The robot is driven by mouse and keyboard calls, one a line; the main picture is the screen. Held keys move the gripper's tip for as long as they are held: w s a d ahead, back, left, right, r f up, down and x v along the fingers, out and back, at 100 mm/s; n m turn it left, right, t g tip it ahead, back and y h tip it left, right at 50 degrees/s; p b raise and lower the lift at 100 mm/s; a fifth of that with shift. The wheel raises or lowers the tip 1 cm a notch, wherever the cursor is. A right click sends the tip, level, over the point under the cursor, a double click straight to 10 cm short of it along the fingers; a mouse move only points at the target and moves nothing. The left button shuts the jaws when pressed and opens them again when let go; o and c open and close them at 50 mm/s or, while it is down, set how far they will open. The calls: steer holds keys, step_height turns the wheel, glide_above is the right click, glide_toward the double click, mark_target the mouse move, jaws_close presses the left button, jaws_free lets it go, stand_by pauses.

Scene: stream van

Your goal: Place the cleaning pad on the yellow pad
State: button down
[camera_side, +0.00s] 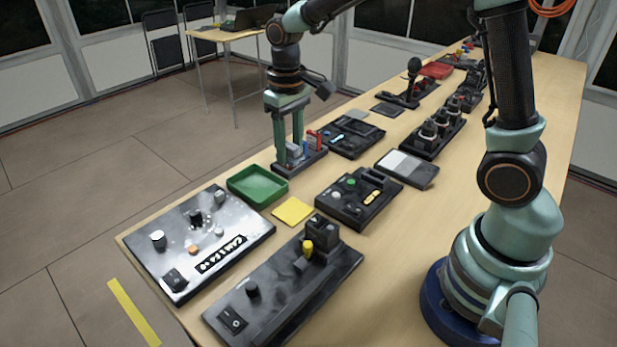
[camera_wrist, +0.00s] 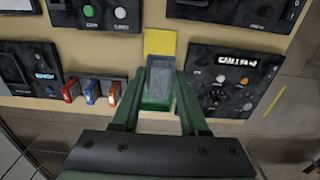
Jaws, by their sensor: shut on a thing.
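The cleaning pad (camera_wrist: 160,80) is a grey block between the fingertips of my gripper (camera_wrist: 160,85) in the wrist view. My gripper (camera_side: 290,158) is shut on it, with its fingers pointing down in the side view. The yellow pad (camera_side: 293,211) is a flat square lying on the table, in front of the gripper in the side view. In the wrist view the yellow pad (camera_wrist: 160,42) shows just beyond the held pad, which hides part of the area behind it.
A green tray (camera_side: 257,186) lies beside the yellow pad; in the wrist view it shows behind the held pad. Control panels (camera_side: 200,240) and (camera_side: 285,285) a long black panel flank the yellow pad. A button box (camera_side: 358,197) and a rack with red and blue items (camera_side: 312,150) stand nearby.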

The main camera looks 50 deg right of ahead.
mark_target(293, 211)
step_height(293, 211, down, 14)
steer(key=shift+f, duration=0.15)
stand_by(0.3)
steer(key=shift+f, duration=0.1)
steer(key=shift+c, duration=2.1)
jaws_free()
step_height(293, 211, up, 12)
steer(key=shift+r, duration=0.1)
steer(key=s+d+r+t, duration=0.2)
steer(key=s+r+t, duration=0.3)
steer(key=s+r, duration=0.7)
steer(key=shift+d+t, duration=0.25)
steer(key=shift+t, duration=0.05)
